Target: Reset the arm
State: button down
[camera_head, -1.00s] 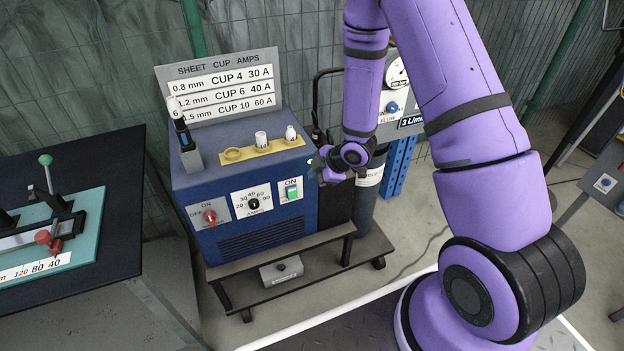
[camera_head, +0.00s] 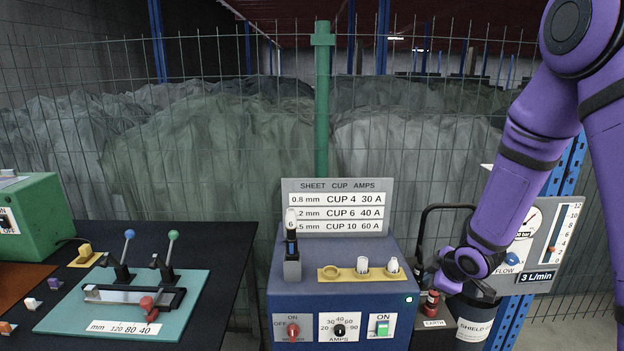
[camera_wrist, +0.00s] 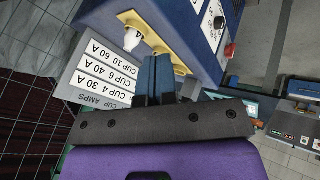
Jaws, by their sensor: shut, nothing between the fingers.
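My gripper (camera_head: 437,285) is beside the right edge of the blue welding machine (camera_head: 345,299), apart from its top as far as I can tell. In the wrist view its two dark blue fingers (camera_wrist: 155,72) are pressed together with nothing between them. The machine carries a red knob (camera_head: 293,331), a black amps dial (camera_head: 339,330) and a green switch (camera_head: 382,327) marked ON. A small lamp (camera_head: 409,299) at its top right corner is lit. A torch (camera_head: 291,246) with a cup marked 6 stands upright in its holder.
A yellow cup rack (camera_head: 346,274) on the machine holds two white cups and one empty ring. A flow gauge panel (camera_head: 540,243) and a shield gas cylinder (camera_head: 475,322) stand at the right. A dark bench (camera_head: 216,240) with a teal lever fixture (camera_head: 190,310) is at the left.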

jog(key=s+d+r+m+h, duration=0.2)
jog(key=s+r+m, duration=0.25)
jog(key=r, duration=0.55)
jog(key=s+d+r+m+h, duration=0.1)
jog(key=s+r+m, duration=0.3)
jog(key=r, duration=0.6)
jog(key=s+a+r+m, duration=0.1)
jog(key=s+r, duration=0.4)
jog(key=s, duration=0.6)
jog(key=s+a+r+m+g, duration=0.1)
jog(key=s+r+m, duration=0.3)
jog(key=s, duration=0.7)
jog(key=shift+a+r+g+y, duration=0.3)
jog(key=shift+a+r+y, duration=0.05)
jog(key=shift+r+y, duration=0.05)
